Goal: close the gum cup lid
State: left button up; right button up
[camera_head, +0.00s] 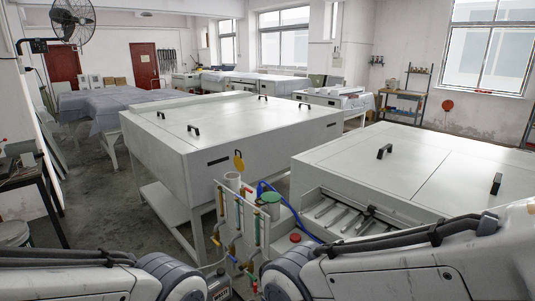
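A group of small cups stands between the two big machines, at the lower middle. A white cup (232,181) has a yellow round lid (239,161) standing upright above its rim, so this lid looks open. A larger cup with a green lid (270,198) is to its right, and its lid lies flat. A red lid (295,237) lies flat lower down at the right. No label naming the gum cup can be read. My two arms cross the bottom of the view, but neither gripper shows.
A large white machine (205,185) stands behind the cups at the left, and another (430,160) at the right. Upright thin pipes with coloured handles (240,217) and a blue hose (302,224) crowd the space around the cups. Open floor (105,205) lies at the left.

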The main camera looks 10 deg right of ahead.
aim_at(239, 163)
jog(key=u, duration=0.55)
jog(key=i, duration=0.7)
jog(key=u, duration=0.5)
jog(key=i, duration=1.55)
jog(key=z, duration=0.6)
